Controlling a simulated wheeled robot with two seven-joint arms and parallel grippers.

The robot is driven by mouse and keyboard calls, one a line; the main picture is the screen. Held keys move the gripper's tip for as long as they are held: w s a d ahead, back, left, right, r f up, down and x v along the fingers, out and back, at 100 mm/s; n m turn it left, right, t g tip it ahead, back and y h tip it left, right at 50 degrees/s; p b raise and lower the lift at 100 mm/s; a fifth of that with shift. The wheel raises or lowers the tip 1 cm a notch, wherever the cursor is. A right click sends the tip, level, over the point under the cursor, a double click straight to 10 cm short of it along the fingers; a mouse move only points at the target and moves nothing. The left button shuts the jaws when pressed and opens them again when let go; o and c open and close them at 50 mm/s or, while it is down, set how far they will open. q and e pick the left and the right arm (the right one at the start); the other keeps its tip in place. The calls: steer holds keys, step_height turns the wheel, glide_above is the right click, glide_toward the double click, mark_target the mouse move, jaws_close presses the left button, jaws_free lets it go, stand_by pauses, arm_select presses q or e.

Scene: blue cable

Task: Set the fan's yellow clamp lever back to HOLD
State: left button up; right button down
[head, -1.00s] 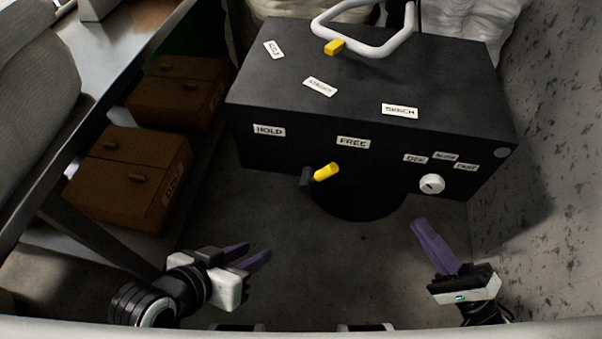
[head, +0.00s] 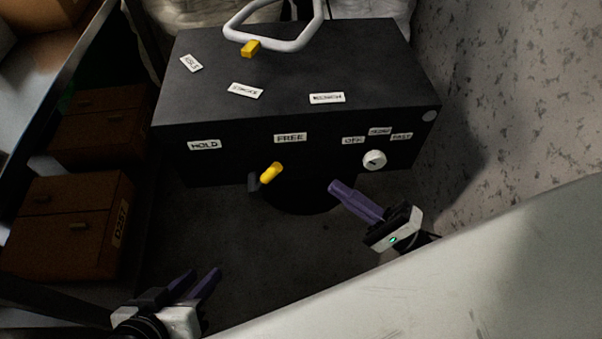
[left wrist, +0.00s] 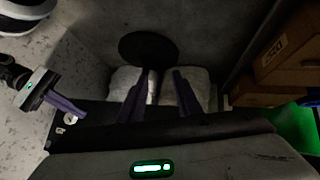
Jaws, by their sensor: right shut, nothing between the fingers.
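The fan's dark box (head: 300,75) stands ahead of me. Its yellow clamp lever (head: 271,173) sticks out of the front face on a dark pivot, its tip tilted up and right towards the FREE label (head: 290,137). The HOLD label (head: 205,145) is further left. My right gripper (head: 338,188) is shut and empty, right of the lever and below the knob, apart from the lever. It also shows in the left wrist view (left wrist: 82,112). My left gripper (head: 203,277) is open and empty, low and left of the lever. Its two spread fingers show in the left wrist view (left wrist: 160,80).
A white knob (head: 374,160) with speed labels sits right of the lever. A white handle (head: 275,40) with a yellow piece tops the box. Brown boxes (head: 70,225) sit on shelving at left. A speckled wall (head: 500,110) rises at right. Floor is clear between my grippers.

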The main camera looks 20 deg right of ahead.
mark_target(266, 174)
arm_select(q)
steer(key=shift+d+r+h+b, duration=0.4)
steer(key=shift+d+r+b, duration=0.1)
steer(key=shift+r+b, duration=0.2)
arm_select(e)
steer(key=w+a+r, duration=0.3)
steer(key=w+a, duration=0.2)
steer(key=a, duration=0.2)
steer(key=shift+r, duration=0.3)
arm_select(q)
steer(key=shift+w+r+t, duration=0.1)
steer(key=shift+t, duration=0.2)
arm_select(e)
steer(key=shift+a+r, duration=0.1)
steer(key=shift+a, duration=0.05)
